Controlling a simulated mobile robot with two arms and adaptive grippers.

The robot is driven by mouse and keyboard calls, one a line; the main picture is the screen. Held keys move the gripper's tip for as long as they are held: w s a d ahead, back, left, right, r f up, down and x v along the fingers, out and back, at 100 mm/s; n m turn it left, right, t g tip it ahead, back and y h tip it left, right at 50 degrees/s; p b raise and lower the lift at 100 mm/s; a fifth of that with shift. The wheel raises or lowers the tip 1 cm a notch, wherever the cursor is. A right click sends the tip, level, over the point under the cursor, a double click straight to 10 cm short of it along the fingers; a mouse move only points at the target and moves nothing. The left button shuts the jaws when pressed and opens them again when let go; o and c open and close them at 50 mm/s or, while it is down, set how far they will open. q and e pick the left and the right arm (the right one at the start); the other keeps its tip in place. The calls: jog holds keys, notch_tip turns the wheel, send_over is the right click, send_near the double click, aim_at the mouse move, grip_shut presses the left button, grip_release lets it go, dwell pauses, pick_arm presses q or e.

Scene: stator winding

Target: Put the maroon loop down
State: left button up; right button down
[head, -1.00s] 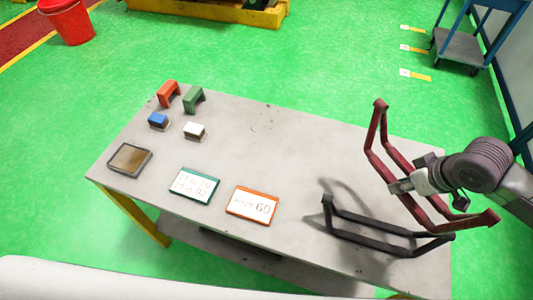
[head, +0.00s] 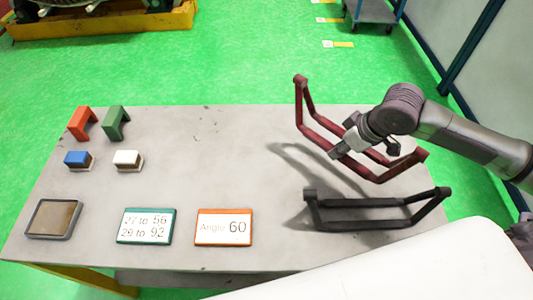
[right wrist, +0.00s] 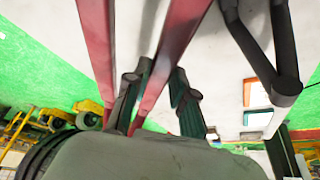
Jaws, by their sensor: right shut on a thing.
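The maroon loop (head: 318,138) is an angular frame, held tilted over the right part of the table, with a shadow to its left. My right gripper (head: 338,152) is shut on its bar near the middle. In the right wrist view, two maroon bars (right wrist: 170,55) run down to the right gripper's fingers (right wrist: 157,92), which hide part of the grip. A black loop (head: 375,225) lies on the table nearer to me, just in front of the maroon one. The loops look apart. My left gripper is not in view.
The grey table (head: 235,160) is clear in the middle. On its left are a red-orange block (head: 80,123), a green block (head: 116,122), a blue block (head: 78,158), a white block (head: 127,158), a dark tray (head: 52,217), a green-framed card (head: 145,225) and an orange-framed card (head: 223,227).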

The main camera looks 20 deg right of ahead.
jog(key=shift+w+f, duration=0.1)
jog(key=shift+w, duration=0.2)
jog(key=p, duration=0.1)
send_over(303, 147)
jog(key=s, duration=0.1)
jog(key=f, duration=0.6)
jog(key=shift+s+d+f, duration=0.15)
jog(key=shift+d, duration=0.25)
jog(key=shift+f, duration=0.2)
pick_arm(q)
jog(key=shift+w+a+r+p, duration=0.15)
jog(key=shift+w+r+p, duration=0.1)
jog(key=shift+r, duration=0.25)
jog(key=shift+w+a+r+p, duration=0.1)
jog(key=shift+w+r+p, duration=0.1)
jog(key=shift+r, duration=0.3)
pick_arm(e)
jog(key=shift+f, duration=1.95)
jog(key=shift+f, duration=0.1)
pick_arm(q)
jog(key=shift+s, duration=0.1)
pick_arm(e)
jog(key=c, duration=1)
grip_release()
jog(key=shift+f, duration=0.1)
jog(key=shift+o, duration=0.2)
